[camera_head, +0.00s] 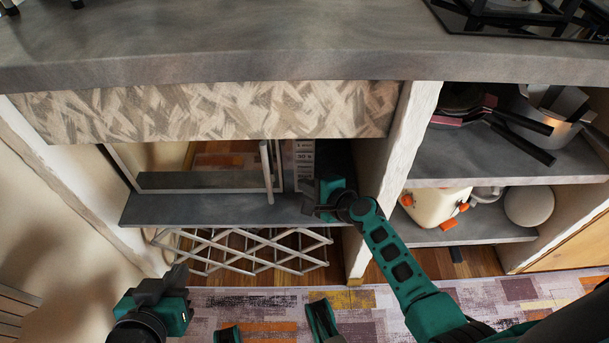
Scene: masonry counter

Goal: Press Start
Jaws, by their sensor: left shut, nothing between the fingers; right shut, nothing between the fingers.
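A microwave sits in the recess under the counter, its glass door (215,157) facing me with an upright bar handle (267,170). Its control panel (303,158) is a narrow strip of pale buttons right of the handle; the labels are too small to read for certain. My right gripper (309,198) is shut and empty at the lower end of this panel, covering part of it. I cannot tell whether it touches a button, and I cannot pick out the Start button. My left gripper (178,277) is shut and empty, low at the left, well away from the microwave.
The shelf (190,210) under the microwave has a lattice rack (245,250) below it. A white pillar (385,190) stands right of my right gripper. Right shelves hold pans (500,115) and a cream appliance (437,205). The grey countertop (250,45) overhangs above.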

